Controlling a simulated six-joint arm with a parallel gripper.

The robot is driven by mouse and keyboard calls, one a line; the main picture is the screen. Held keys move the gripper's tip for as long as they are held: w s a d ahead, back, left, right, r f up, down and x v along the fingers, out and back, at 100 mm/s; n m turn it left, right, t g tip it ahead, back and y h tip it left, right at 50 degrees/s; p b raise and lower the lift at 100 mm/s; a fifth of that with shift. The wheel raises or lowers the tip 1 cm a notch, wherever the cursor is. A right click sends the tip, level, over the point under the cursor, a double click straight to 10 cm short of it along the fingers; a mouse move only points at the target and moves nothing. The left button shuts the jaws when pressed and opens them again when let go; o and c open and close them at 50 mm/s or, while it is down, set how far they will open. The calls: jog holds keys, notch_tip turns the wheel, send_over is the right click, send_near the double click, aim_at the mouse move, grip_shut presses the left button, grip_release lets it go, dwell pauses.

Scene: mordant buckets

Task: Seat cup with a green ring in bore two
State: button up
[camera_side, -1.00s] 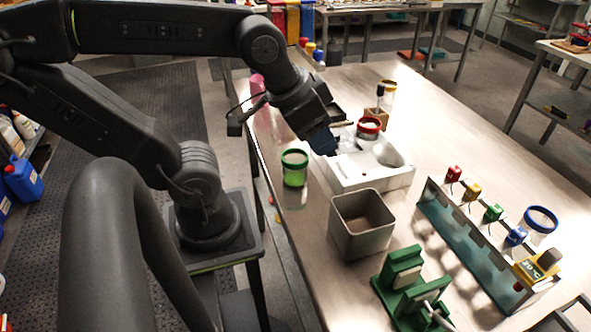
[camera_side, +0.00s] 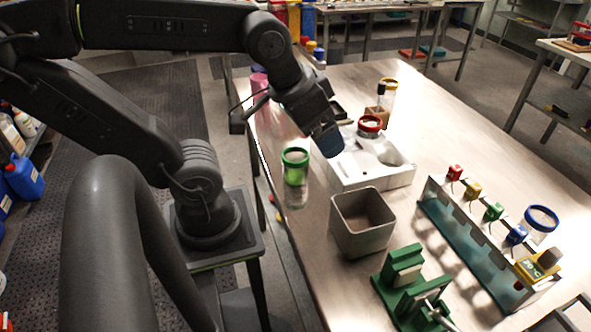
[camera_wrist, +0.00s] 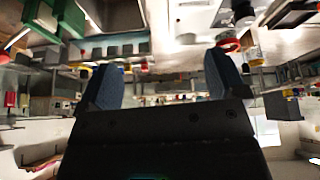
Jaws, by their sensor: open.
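The clear cup with a green ring (camera_side: 295,180) stands upright near the bench's left edge, with green showing inside it. The white block (camera_side: 375,178) lies to its right. A cup with a red ring (camera_side: 370,125) sits at the block's far side; it seems to show in the wrist view too (camera_wrist: 228,43). A round empty bore (camera_side: 391,158) shows at the block's right; bore numbers are not readable. My gripper (camera_side: 328,142) is open and empty, above and between the green-ringed cup and the block. Its blue fingers are spread in the wrist view (camera_wrist: 163,82).
A grey square bin (camera_side: 363,245) stands in front of the block. A green fixture (camera_side: 410,285) and a rack with coloured tags (camera_side: 475,240) are further right. A blue-ringed cup (camera_side: 540,220) is by the rack. A yellow-ringed cup (camera_side: 388,92) stands behind the block.

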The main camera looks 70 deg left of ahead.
jog(key=w+a+f+n+g, duration=0.1)
jog(key=a+n+g, duration=0.2)
jog(key=a+n, duration=0.5)
jog(key=n+g, duration=0.2)
jog(key=n, duration=0.8)
send_over(296, 156)
jog(key=d, duration=0.2)
jog(key=f, duration=1)
jog(key=s+f, duration=0.1)
jog(key=f, duration=0.3)
jog(key=shift+d+f, duration=0.2)
jog(key=shift+f, duration=0.1)
jog(key=shift+w, duration=0.1)
jog(key=c, duration=1.1)
jog(key=shift+r, duration=0.2)
